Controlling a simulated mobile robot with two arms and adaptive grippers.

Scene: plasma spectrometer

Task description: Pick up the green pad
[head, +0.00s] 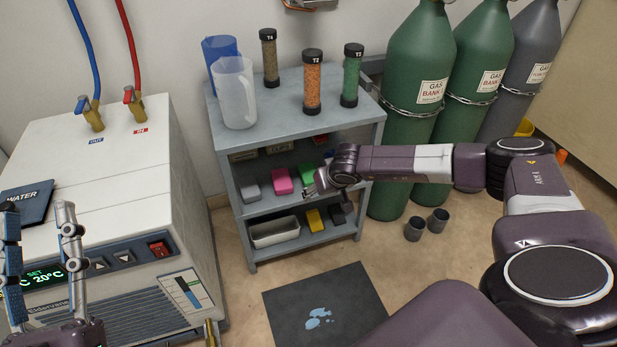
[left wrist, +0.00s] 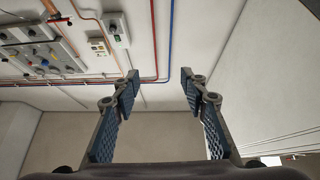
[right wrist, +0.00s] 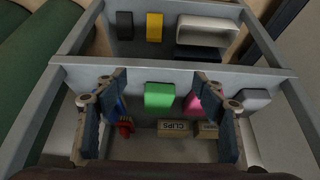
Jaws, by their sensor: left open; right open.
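The green pad (head: 307,172) lies on the middle shelf of a grey rack, partly hidden by my right gripper (head: 320,182) in the head view. In the right wrist view the green pad (right wrist: 158,95) shows between the two open fingers of my right gripper (right wrist: 160,78), with nothing held. Its exact distance from the fingers is hard to tell. My left gripper (head: 40,212) is open and empty at the lower left, in front of the white chiller. In the left wrist view the left gripper (left wrist: 159,78) points at a wall and is empty.
The pink pad (head: 282,181) and grey pad (head: 251,192) lie beside it. The rack (head: 290,111) has posts and shelf edges close to the right gripper. Clips boxes (right wrist: 175,128) sit behind. Below are a white bin (head: 275,238) and yellow pad (head: 314,220). Gas cylinders (head: 412,90) stand right.

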